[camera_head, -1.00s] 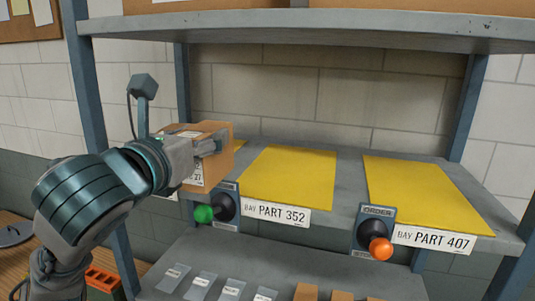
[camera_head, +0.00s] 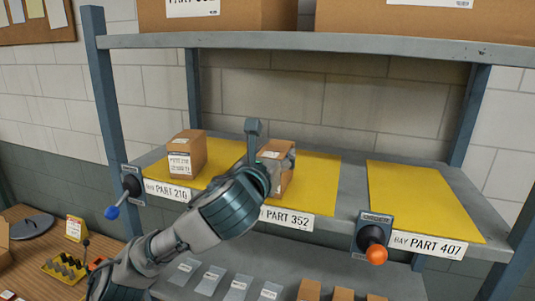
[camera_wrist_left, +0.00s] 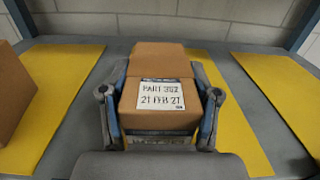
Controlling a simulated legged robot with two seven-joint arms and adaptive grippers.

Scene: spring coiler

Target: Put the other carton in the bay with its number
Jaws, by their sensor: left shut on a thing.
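My left gripper (camera_head: 272,172) is shut on a brown carton (camera_head: 287,178) over the yellow mat (camera_head: 318,180) of the bay marked PART 352 (camera_head: 288,219). In the left wrist view the carton (camera_wrist_left: 158,64) sits between the two fingers, and its white label (camera_wrist_left: 160,96) seems to read PART 352, 21 FEB 27. I cannot tell whether its base touches the mat. Another carton (camera_head: 187,153), with a PART 210 label, stands in the bay marked PART 210 (camera_head: 168,189). The bay marked PART 407 (camera_head: 430,245) has an empty yellow mat (camera_head: 420,200). My right gripper is out of view.
A blue-knobbed lever (camera_head: 124,194) and an orange-knobbed lever (camera_head: 373,245) stick out from the shelf front. My left arm hides the green-knobbed one. An upper shelf (camera_head: 330,46) with large boxes runs above. Pouches (camera_head: 235,288) and small boxes (camera_head: 308,290) lie below.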

